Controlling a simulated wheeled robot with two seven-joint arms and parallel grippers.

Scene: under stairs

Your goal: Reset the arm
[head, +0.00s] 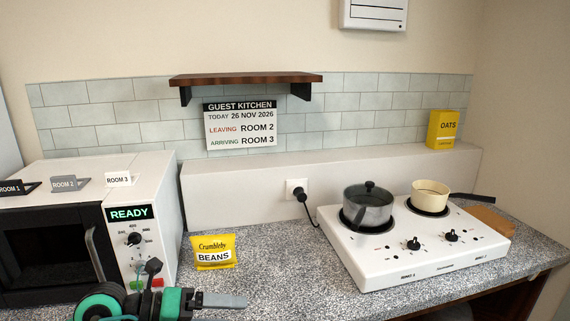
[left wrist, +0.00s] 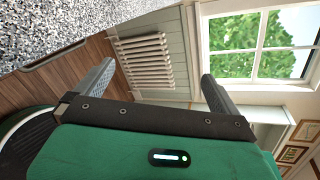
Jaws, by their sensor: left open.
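My left gripper (head: 222,300) is low in the head view, in front of the microwave and over the speckled counter (head: 290,262). Its fingers appear one behind the other there, pointing right. In the left wrist view the two grey fingers of my left gripper (left wrist: 157,85) stand wide apart with nothing between them. The wrist view is turned on its side and looks towards a window (left wrist: 258,45) and a radiator (left wrist: 146,60). My right gripper is not in either view.
A microwave (head: 150,195) with room tags on top stands left. A yellow beans packet (head: 213,252) stands just behind my left gripper. A white hob (head: 400,262) with a grey lidded pot (head: 368,212) and cream pan (head: 430,196) is right. The counter between packet and hob is clear.

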